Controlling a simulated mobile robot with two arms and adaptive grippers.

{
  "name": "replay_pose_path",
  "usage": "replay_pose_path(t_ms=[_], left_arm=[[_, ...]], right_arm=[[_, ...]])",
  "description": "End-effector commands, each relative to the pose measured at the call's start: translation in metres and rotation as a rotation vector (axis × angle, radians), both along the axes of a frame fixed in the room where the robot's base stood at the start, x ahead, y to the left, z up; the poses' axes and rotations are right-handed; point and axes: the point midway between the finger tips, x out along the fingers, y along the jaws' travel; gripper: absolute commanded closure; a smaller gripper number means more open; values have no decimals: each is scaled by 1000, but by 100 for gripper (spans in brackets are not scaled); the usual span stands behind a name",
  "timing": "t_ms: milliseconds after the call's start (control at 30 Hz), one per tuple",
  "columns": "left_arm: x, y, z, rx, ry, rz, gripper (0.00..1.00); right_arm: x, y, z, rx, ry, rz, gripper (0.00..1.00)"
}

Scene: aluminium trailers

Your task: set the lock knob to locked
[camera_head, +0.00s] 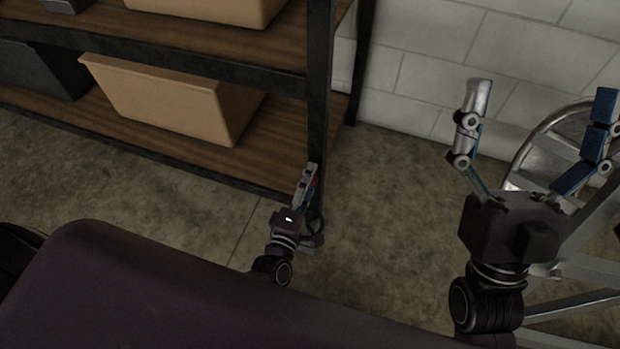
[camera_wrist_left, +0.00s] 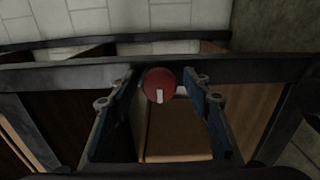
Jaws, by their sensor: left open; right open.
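The lock knob (camera_wrist_left: 159,82) is a round red disc with a white pointer mark that points down in the left wrist view. It shows between the two fingertips of my left gripper (camera_head: 308,176). The fingers are open, one on each side of the knob; I cannot tell whether they touch it. My right gripper (camera_head: 542,96) is open and empty, raised at the right of the head view.
A shelf rack (camera_head: 318,90) with wooden boards stands at the left and holds tan bins (camera_head: 165,100). A metal frame with a large wheel rim (camera_head: 525,150) is behind the right gripper. Bare concrete floor (camera_head: 385,200) lies between them, with a block wall behind.

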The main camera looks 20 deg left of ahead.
Motion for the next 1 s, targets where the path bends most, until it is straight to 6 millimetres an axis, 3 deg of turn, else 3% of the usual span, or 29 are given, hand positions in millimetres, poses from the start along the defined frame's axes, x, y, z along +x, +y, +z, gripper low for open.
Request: replay_pose_path(t_ms=[233, 500, 700, 1000], left_arm=[[-17, 0, -1, 0, 2, -1, 55], [-74, 2, -1, 0, 4, -1, 55], [-107, 4, -1, 0, 2, 0, 55], [-121, 4, 0, 0, 0, 0, 55]], right_arm=[[1, -1, -1, -1, 3, -2, 6], [0, 0, -1, -1, 3, -1, 6], [0, 0, -1, -1, 3, -1, 6], [0, 0, -1, -1, 2, 0, 6]])
